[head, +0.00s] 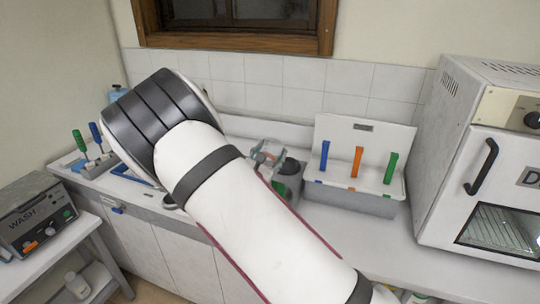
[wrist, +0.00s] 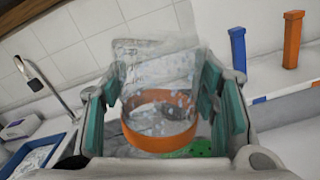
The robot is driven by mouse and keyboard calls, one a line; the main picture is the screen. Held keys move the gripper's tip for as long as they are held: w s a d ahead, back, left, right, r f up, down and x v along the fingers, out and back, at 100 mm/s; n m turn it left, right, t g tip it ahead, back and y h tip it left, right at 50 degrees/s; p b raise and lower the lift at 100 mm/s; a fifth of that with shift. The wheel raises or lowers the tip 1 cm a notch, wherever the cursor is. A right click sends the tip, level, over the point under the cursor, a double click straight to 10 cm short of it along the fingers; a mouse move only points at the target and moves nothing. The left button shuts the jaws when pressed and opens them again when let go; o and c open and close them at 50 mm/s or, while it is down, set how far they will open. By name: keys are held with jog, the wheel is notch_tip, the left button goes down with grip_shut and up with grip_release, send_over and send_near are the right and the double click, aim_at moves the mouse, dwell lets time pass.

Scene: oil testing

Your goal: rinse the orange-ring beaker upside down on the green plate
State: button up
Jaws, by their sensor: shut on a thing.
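The orange-ring beaker (wrist: 160,128) is clear glass with a wide orange band and sits between the teal-padded fingers of my gripper (wrist: 165,95) in the wrist view. My gripper is shut on it. The clear glass stretches above the band in the picture; I cannot tell which end is its mouth. A bit of the green plate (wrist: 201,147), with small holes, shows just behind and below the band; contact with the beaker cannot be told. In the head view my gripper (head: 266,158) is partly hidden by my arm, and the beaker is not clear there.
A white rack (head: 340,135) holds blue, orange and green uprights. A white oven (head: 470,165) stands at right, and a WASH machine (head: 35,215) at left.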

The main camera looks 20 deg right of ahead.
jog(key=n, duration=0.4)
jog(key=shift+a+r, duration=0.1)
jog(key=shift+a, duration=0.05)
jog(key=shift+f+b, duration=0.35)
jog(key=shift+f, duration=2.75)
jog(key=o, duration=0.6)
jog(key=c, duration=0.6)
jog(key=shift+o, duration=0.2)
